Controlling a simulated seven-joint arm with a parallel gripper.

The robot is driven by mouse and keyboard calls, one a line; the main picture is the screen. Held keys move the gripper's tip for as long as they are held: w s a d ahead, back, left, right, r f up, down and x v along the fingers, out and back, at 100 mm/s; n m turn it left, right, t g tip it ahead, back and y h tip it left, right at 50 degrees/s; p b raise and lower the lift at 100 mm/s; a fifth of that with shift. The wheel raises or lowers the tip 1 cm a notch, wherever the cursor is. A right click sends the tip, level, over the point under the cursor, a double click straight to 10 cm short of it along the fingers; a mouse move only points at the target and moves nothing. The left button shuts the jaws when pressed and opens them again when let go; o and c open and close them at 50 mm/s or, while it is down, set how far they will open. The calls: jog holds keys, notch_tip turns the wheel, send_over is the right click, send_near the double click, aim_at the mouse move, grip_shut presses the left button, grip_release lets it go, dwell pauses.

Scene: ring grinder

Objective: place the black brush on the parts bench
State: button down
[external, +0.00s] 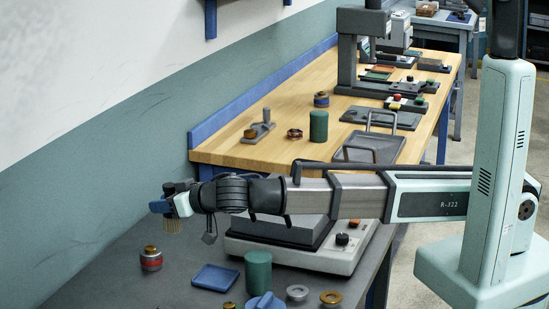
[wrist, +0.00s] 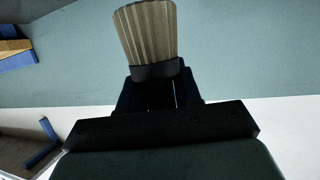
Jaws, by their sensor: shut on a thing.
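The black brush has pale tan bristles (wrist: 147,35) and a black band below them in the wrist view. In the external view its bristles (external: 173,226) hang down, tan and small, in front of the wall. My gripper (external: 167,203) is shut on the brush and holds it in the air, above and apart from the dark grey bench (external: 120,262). The brush's handle is hidden between the jaws. A wooden-topped bench (external: 235,152) with a blue back edge stands behind; I cannot tell from the pictures which bench is the parts bench.
The grey bench holds a red-banded jar (external: 151,259), a blue tray (external: 215,278), a green cylinder (external: 258,271) and a grey-white machine (external: 300,250). The wooden bench carries another green cylinder (external: 318,126), metal trays (external: 368,148) and a press (external: 347,60).

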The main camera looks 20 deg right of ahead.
send_over(174, 278)
jog(key=shift+w+a+f, duration=0.1)
jog(key=shift+w+f, duration=0.05)
jog(key=shift+f, duration=3.25)
jog(key=shift+w+f, duration=0.1)
jog(key=shift+f, duration=3.25)
jog(key=shift+f, duration=0.1)
jog(key=c, duration=0.8)
grip_release()
jog(key=shift+s, duration=0.15)
jog(key=v, duration=1.2)
